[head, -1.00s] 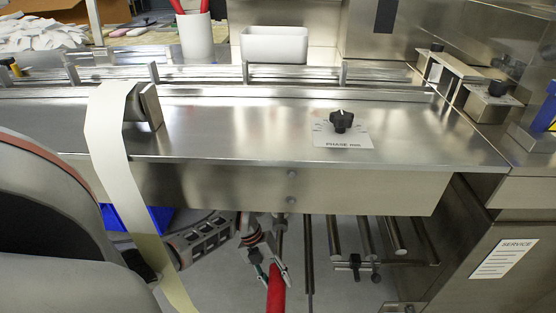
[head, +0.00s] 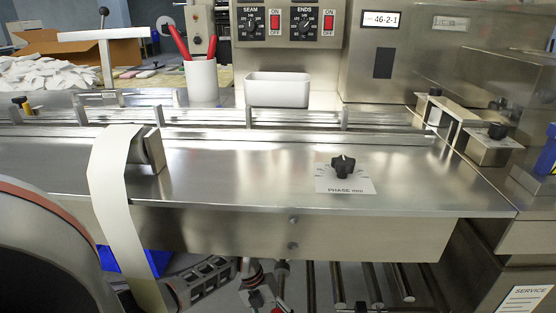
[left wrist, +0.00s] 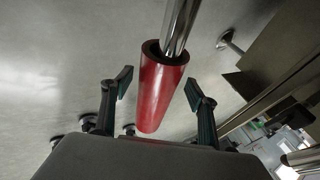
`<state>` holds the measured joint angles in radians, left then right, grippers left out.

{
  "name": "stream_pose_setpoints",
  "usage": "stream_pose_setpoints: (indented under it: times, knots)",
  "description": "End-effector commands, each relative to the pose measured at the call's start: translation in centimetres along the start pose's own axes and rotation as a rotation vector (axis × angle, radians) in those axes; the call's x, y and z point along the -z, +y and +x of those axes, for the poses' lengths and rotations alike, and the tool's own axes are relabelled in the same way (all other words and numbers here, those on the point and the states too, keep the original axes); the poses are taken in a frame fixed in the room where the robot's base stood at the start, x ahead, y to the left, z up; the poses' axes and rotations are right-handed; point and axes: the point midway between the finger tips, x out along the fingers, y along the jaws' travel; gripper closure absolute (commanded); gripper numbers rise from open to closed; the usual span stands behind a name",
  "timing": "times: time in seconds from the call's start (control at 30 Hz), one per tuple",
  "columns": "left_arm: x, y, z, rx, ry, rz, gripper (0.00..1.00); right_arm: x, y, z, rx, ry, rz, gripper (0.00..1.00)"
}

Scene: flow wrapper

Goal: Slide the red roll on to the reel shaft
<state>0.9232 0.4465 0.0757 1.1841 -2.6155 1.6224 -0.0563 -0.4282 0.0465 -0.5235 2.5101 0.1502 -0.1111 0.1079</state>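The red roll (left wrist: 160,93) shows in the left wrist view, its near end with a dark core facing up. The bright metal reel shaft (left wrist: 180,25) meets that core and appears to run into it; how deep is hidden. My left gripper (left wrist: 159,84) is open, with one finger on each side of the roll and a visible gap to each. My right gripper is not in view.
Several metal rods (head: 372,286) hang under the machine table (head: 250,185) right of the gripper. A white film strip (head: 108,200) runs down over the table's front at left. A dial (head: 343,167), a white bin (head: 277,91) and a cup (head: 201,80) stand above.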

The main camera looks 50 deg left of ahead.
Motion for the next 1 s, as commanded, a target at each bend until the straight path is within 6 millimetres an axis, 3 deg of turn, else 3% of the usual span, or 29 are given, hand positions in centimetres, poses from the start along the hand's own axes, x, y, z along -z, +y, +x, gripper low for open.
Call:
stream_pose_setpoints:
  times: [0.27, 0.7, 1.0]
  knots:
    - [-0.1, 0.1, -0.4, -0.002, -0.002, 0.001, 0.41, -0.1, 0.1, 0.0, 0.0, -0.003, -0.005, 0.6]
    - [-0.1, 0.1, -6.6, -0.002, -0.002, 0.001, 0.41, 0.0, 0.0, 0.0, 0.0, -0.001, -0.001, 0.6]
    - [0.0, 0.0, -7.5, 0.0, 0.001, 0.0, 0.41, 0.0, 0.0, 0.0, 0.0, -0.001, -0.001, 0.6]
